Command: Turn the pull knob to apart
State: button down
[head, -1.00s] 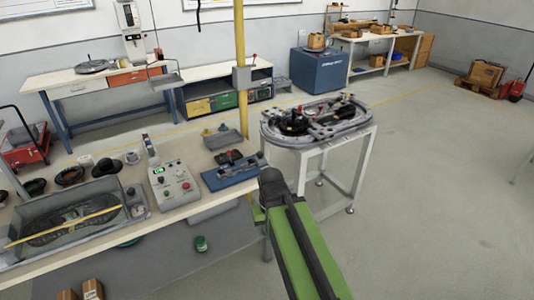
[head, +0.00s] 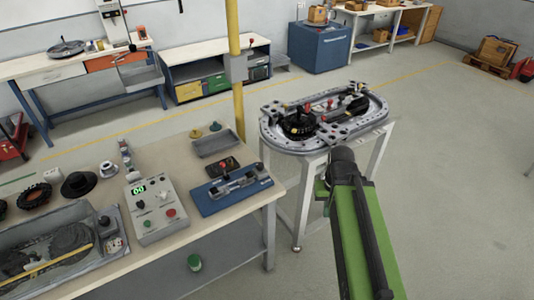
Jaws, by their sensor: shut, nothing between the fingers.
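A grey control box (head: 155,208) with a lit green display (head: 138,189) stands on the near bench at left. Its face has small dark knobs (head: 140,205), a red button or knob (head: 170,212) and a green button (head: 147,223). Which of them is the pull knob, and how it is set, I cannot tell; the labels are too small. My green and black arm (head: 360,230) reaches up from the bottom right, with its dark joint (head: 341,157) in front of the ring track's stand. My gripper's fingers do not show.
The oval ring track (head: 375,118) stands on a white-legged table behind my arm. A blue fixture (head: 212,205) with a black-and-grey mechanism sits right of the control box. A yellow post (head: 233,40) rises behind the bench. Floor at right is clear.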

aim_at(259, 166)
jog(key=u, duration=0.15)
jog(key=i, duration=0.95)
jog(key=u, duration=0.05)
jog(key=k, duration=0.85)
jog(key=u, duration=0.4)
jog(key=i, duration=0.5)
jog(key=z, duration=0.05)
